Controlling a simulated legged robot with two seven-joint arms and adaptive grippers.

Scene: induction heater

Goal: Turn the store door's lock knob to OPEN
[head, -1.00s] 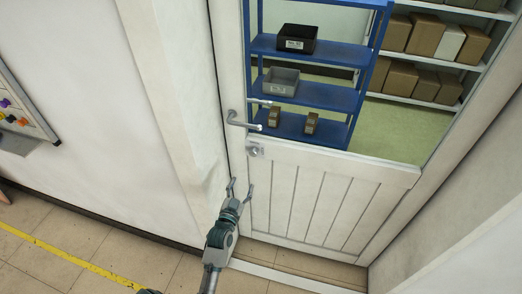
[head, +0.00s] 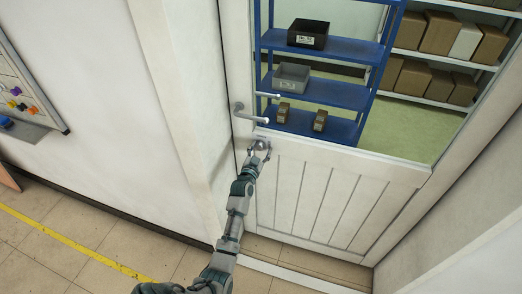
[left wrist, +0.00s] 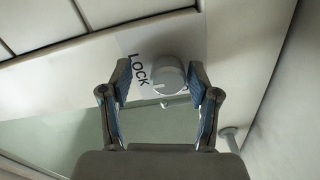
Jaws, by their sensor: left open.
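The store door (head: 320,195) is white with a glass upper part and stands closed in its frame. Its lock knob (left wrist: 168,76) is a round pale knob in the left wrist view, with the word LOCK printed beside it. In the head view the knob (head: 259,143) is small and partly hidden by my gripper. My left gripper (head: 259,148) is open at the knob. In the left wrist view its two fingers (left wrist: 160,85) stand either side of the knob, not closed on it. The lever handle (head: 251,115) is just above the knob. My right gripper is not in view.
Through the glass, a blue shelf (head: 325,92) holds trays and small boxes, and a white rack (head: 440,62) holds cartons. A white wall (head: 95,90) with a board (head: 22,95) is on the left. The tiled floor (head: 60,230) has a yellow line.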

